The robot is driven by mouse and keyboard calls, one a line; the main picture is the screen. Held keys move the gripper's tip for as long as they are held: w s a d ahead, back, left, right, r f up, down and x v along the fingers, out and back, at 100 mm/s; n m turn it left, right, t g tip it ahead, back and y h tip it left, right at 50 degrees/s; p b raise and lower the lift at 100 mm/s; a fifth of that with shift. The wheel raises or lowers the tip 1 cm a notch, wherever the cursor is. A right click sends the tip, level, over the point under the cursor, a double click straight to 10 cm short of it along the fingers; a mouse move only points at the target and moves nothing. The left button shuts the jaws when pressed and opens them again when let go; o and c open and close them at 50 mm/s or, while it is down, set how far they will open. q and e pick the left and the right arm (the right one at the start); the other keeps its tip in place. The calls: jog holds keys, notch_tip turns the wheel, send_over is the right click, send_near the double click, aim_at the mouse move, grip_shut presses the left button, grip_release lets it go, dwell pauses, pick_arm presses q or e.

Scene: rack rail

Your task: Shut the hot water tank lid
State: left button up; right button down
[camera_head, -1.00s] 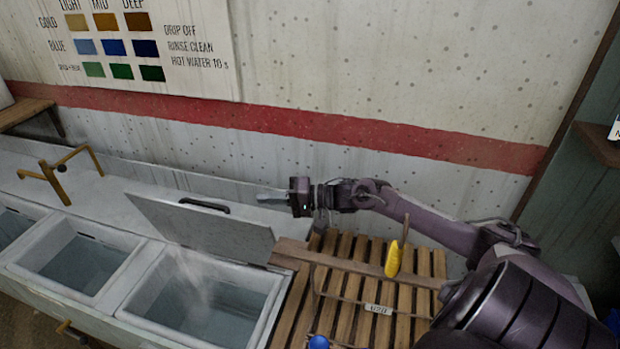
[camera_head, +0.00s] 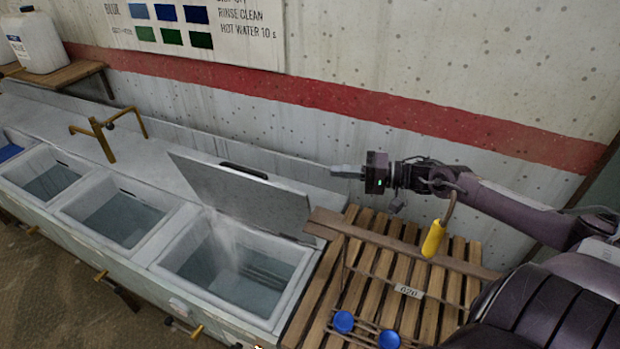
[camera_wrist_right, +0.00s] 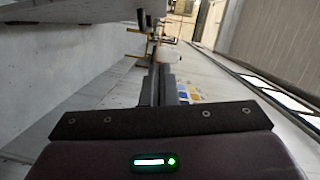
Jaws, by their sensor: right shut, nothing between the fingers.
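The hot water tank (camera_head: 292,290) is the rightmost basin in the head view, with steam rising from its water. Its grey lid (camera_head: 245,195) stands raised and tilted at the back edge, with a dark handle (camera_head: 244,171) near its top. My right gripper (camera_head: 335,170) is shut and empty. It points left, behind and to the right of the raised lid, near the wall, and appears apart from the lid. In the right wrist view its fingers (camera_wrist_right: 164,88) are together. My left gripper is not in view.
A slatted wooden rack (camera_head: 355,285) with a yellow-handled tool (camera_head: 434,238) and blue round caps (camera_head: 344,321) lies right of the tank. The wall is close behind my right arm.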

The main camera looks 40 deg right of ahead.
jog(key=w+a, duration=0.1)
jog(key=a, duration=0.2)
jog(key=w+a+f+b, duration=0.1)
jog(key=w+a, duration=0.1)
jog(key=a, duration=0.2)
jog(key=w+a, duration=0.2)
jog(key=a, duration=0.2)
jog(key=shift+w+f, duration=0.1)
jog(key=shift+f, duration=0.2)
dwell(0.5)
